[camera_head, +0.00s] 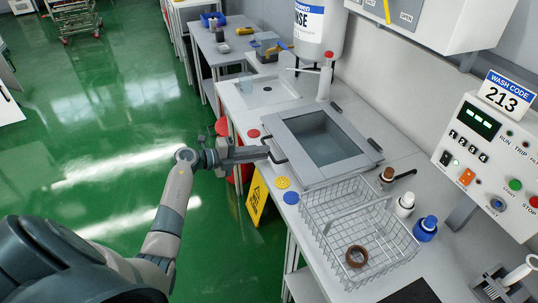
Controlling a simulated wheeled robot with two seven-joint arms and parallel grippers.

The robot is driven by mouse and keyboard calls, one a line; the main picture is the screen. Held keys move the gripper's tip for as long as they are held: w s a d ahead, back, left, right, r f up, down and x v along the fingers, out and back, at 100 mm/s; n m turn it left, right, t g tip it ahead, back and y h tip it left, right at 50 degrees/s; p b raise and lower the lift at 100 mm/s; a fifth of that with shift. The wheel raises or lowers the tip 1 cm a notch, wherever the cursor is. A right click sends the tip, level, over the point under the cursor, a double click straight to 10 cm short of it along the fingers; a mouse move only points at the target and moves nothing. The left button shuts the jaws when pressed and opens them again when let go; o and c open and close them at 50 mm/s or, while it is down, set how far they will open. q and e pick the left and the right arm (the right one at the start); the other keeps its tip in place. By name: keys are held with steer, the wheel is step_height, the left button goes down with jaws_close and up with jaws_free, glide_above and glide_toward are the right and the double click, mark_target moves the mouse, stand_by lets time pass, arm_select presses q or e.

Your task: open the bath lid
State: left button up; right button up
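The bath lid (285,124) is a light grey square frame around a darker blue-grey panel, set in the worktop. It appears to lie flat, with dark hinge-like fittings on its right side. A dark handle (276,155) is on its left edge. My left gripper (266,152) reaches in from the left with its fingertips at this handle. The fingers overlap in this view, so I cannot tell whether they are closed around the handle. My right gripper is not in view.
A wire basket (345,196) holding a brown ring stands in front of the bath, with small bottles (404,205) to its right. A white bottle (325,77) stands behind the lid. A control panel (492,150) is at right. Green floor lies open at left.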

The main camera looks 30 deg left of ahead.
arm_select(q)
steer(key=shift+b+x, duration=0.45)
steer(key=shift+x, duration=1.35)
jaws_close()
steer(key=shift+r, duration=0.2)
